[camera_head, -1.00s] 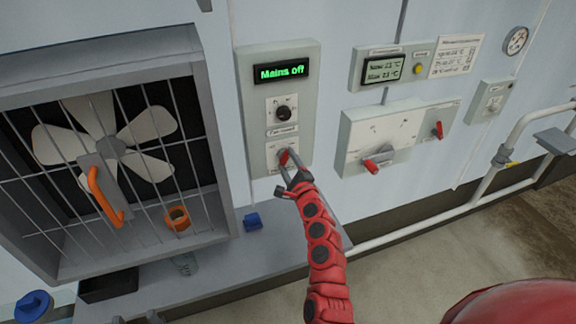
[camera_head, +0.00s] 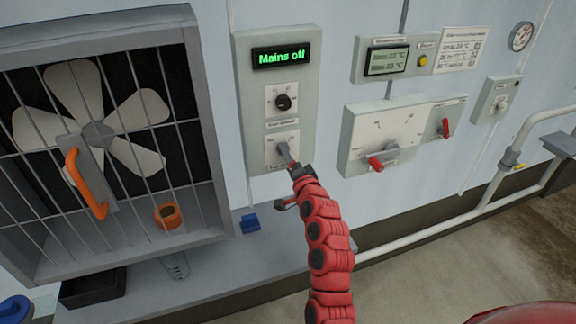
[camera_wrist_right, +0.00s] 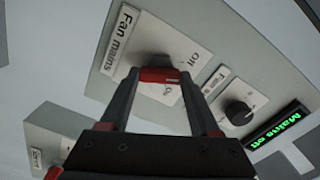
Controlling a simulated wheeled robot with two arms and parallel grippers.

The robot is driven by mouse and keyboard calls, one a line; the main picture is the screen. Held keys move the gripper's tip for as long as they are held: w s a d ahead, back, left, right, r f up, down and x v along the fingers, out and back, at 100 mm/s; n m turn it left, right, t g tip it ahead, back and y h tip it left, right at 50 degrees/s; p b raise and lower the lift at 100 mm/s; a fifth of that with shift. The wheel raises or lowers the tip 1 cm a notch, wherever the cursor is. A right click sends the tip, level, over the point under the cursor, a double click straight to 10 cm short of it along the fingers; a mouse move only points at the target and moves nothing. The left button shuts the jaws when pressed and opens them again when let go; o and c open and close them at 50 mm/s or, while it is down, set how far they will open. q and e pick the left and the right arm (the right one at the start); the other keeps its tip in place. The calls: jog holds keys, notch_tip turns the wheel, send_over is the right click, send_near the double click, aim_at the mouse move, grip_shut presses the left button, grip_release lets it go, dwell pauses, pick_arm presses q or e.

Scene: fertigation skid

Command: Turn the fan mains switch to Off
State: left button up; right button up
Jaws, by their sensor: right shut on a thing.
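The fan mains switch (camera_wrist_right: 158,75) is a red handle on a white plate labelled "Fan mains", with Off and On marks, in the right wrist view. The plate is at the bottom of a grey control box (camera_head: 303,112) in the head view, where my gripper hides the handle. My right gripper (camera_wrist_right: 160,79) is shut on the red handle, one finger on each side. In the head view the right gripper (camera_head: 286,155) reaches the plate from below. The box's display (camera_head: 282,54) reads "Mains off" in green. My left gripper is not in view.
A black knob (camera_head: 283,102) sits above the switch plate. A caged fan (camera_head: 98,134) with an orange handle (camera_head: 84,184) is at left. A box with red-handled switches (camera_head: 399,136) is at right. A grey shelf (camera_head: 215,268) runs below.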

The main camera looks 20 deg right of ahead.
jog(key=shift+f+n+b, duration=0.15)
jog(key=shift+n+b, duration=1.95)
jog(key=o, duration=1.4)
jog(key=shift+c, duration=0.2)
jog(key=s+p, duration=0.5)
jog(key=s, duration=1.2)
jog(key=shift+s+d+p, duration=0.25)
jog(key=shift+p, duration=0.1)
